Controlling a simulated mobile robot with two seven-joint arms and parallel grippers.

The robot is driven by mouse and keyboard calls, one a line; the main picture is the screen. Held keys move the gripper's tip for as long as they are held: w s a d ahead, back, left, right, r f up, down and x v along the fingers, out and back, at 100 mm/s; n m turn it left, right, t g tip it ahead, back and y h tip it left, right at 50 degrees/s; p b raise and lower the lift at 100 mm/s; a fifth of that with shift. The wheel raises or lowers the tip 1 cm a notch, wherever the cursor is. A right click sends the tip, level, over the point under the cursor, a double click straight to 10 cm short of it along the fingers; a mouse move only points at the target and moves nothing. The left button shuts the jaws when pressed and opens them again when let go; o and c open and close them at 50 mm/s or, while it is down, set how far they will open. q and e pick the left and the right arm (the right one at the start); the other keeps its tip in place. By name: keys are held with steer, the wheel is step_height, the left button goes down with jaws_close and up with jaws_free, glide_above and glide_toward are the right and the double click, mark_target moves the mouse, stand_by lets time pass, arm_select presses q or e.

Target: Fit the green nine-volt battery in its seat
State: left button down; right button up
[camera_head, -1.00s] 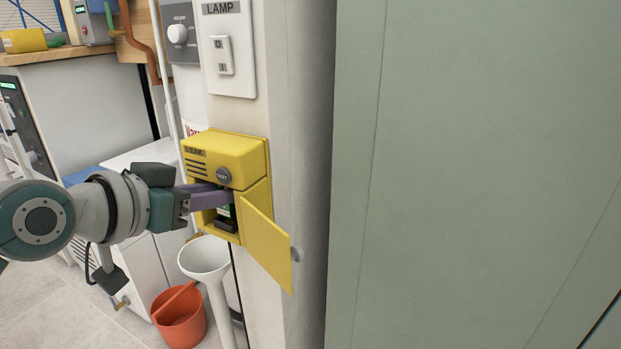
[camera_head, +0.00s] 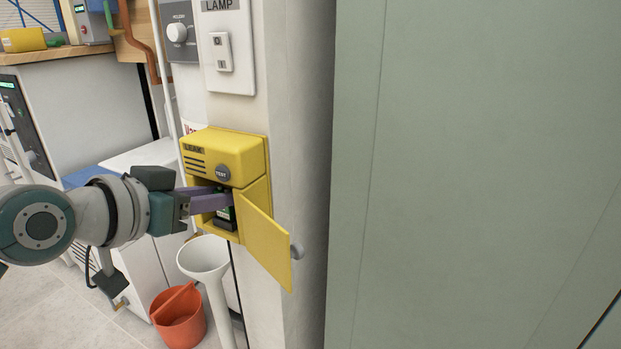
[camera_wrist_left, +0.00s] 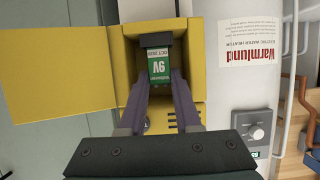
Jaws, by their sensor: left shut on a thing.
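The yellow leak alarm box (camera_head: 222,153) is fixed on the pillar, with its yellow door (camera_head: 264,240) swung open to the right. My left gripper (camera_head: 228,197) reaches into its lower compartment from the left. In the left wrist view, my left gripper (camera_wrist_left: 160,88) is shut on the green nine-volt battery (camera_wrist_left: 159,66), which has a white "9V" label. One end of the battery meets a dark block (camera_wrist_left: 158,41), the seat, inside the compartment. I cannot tell whether it is fully pressed in. In the head view the battery is mostly hidden by the fingers. My right gripper is not in view.
A white funnel (camera_head: 204,256) on a pipe stands below the alarm box, with an orange bucket (camera_head: 180,316) on the floor. A lamp switch (camera_head: 229,49) is above. A large grey-green panel (camera_head: 470,170) fills the right side.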

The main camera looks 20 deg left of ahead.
arm_select(q)
steer(key=shift+f+b, duration=0.3)
steer(key=shift+f, duration=0.2)
stand_by(0.4)
steer(key=c, duration=0.5)
jaws_free()
steer(key=d+p+v, duration=0.1)
steer(key=p+v, duration=0.3)
steer(key=v, duration=0.6)
steer(key=s+d+r+g+p, duration=0.3)
steer(key=s+r+p, duration=0.2)
steer(key=r+p, duration=0.5)
steer(key=s+d+r+m+g+p, duration=0.1)
steer(key=s+d+r+g+p, duration=0.3)
steer(key=r+p, duration=0.65)
steer(key=s+d+r+g+p, duration=0.25)
steer(key=s+r+p, duration=0.45)
steer(key=p, duration=0.6)
steer(key=shift+y, duration=0.4)
step_height(320, 180, up, 38)
steer(key=p, duration=3.7)
steer(key=shift+d+f, duration=0.15)
steer(key=shift+f, duration=0.1)
